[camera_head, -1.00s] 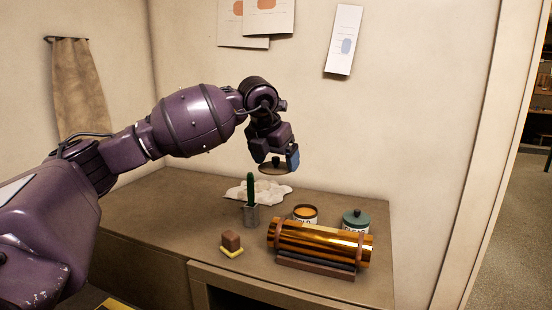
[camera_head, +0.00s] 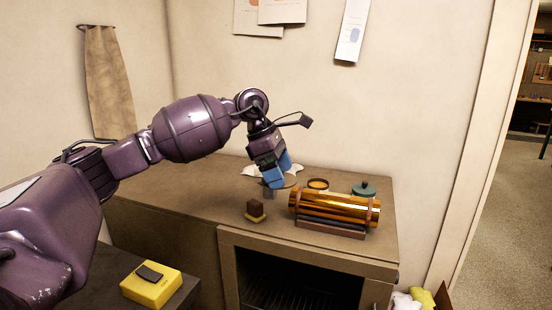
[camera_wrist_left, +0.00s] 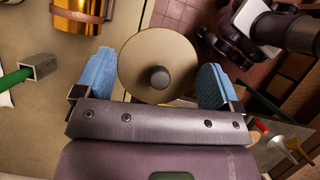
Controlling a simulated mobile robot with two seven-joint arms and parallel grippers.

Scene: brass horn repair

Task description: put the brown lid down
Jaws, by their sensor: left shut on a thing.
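The brown lid (camera_head: 290,182) is a flat round disc, partly hidden by my left gripper (camera_head: 279,173) in the head view. In the left wrist view the lid (camera_wrist_left: 157,45) shows with a dark knob at its middle, between the blue fingers of my left gripper (camera_wrist_left: 153,82). The gripper is shut on it. In the head view the lid is near the bench top (camera_head: 225,190), left of an open tin (camera_head: 318,184) with orange contents. I cannot tell whether it touches the bench. My right gripper is not in view.
A shiny amber tube (camera_head: 335,206) rests on a cradle at the right. A green lidded tin (camera_head: 363,188) stands behind it. A grey square holder (camera_head: 269,193) and a brown block on yellow (camera_head: 255,209) are close to the gripper. A white cloth (camera_head: 257,171) lies behind.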

